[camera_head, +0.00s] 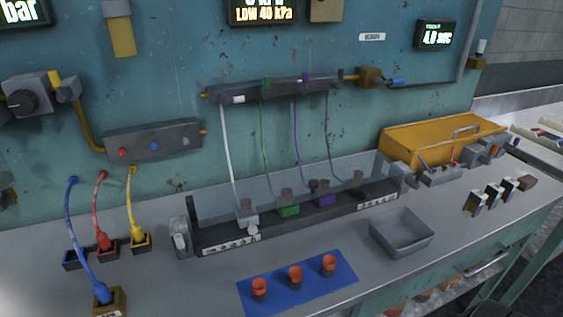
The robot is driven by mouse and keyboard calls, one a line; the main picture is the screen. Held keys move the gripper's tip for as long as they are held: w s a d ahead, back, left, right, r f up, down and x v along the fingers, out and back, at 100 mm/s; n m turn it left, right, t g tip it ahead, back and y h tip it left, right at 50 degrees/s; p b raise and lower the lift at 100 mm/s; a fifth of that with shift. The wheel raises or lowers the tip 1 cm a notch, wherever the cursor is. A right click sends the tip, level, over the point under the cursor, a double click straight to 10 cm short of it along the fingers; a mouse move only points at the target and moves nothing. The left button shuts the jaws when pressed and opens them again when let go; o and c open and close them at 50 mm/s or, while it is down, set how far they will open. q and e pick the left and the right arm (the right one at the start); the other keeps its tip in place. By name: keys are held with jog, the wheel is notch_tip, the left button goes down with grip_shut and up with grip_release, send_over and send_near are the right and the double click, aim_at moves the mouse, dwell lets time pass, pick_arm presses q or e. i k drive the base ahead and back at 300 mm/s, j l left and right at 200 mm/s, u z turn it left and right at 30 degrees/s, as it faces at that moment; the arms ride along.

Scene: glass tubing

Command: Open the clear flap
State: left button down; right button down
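A clear, see-through flap (330,178) runs lengthwise along a long black rack (335,210) on the grey bench. The rack's sockets show through or beside the flap; I cannot tell exactly how far the flap is swung. A grey-white piece (180,240) sits at the rack's left end. White, green (289,211) and purple (325,200) connectors and a dark one stand in the rack, with tubes running up to a manifold (275,88) on the wall. Neither of my grippers is in view.
A blue mat (300,290) with orange-topped pieces and an empty grey tray (402,240) lie in front of the rack. Blue, red and yellow tubes with connectors stand at left. A yellow box (440,140) and several small blocks are at right.

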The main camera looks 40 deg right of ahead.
aim_at(314, 184)
jog(key=z, duration=1.25)
jog(key=k+l+u, duration=0.7)
jog(key=l, duration=0.15)
jog(key=i+l, duration=0.05)
jog(key=i, duration=0.05)
